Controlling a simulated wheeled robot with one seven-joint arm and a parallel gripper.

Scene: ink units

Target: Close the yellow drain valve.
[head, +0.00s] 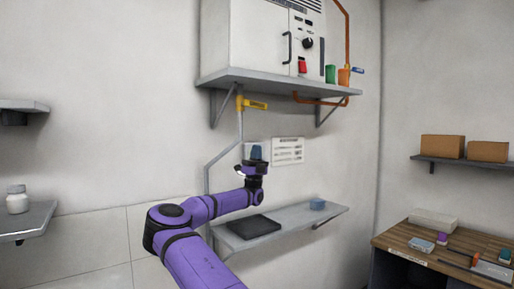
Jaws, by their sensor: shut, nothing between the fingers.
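The yellow drain valve (241,102) is on a thin grey pipe (240,128) just below the upper shelf. Its yellow lever (257,105) points to the right, roughly level and crosswise to the downward pipe. My gripper (256,151) is at the end of my purple arm, pointing up, below and slightly right of the valve. It is shut and appears apart from the lever; its fingers are small in this view.
The upper shelf (290,85) carries a white cabinet (250,45) with red, green and orange items. An orange pipe (322,101) runs beneath its right side. A lower shelf (285,228) holds a dark flat tray (252,227) and a blue item (317,204). A wooden bench (400,240) stands right.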

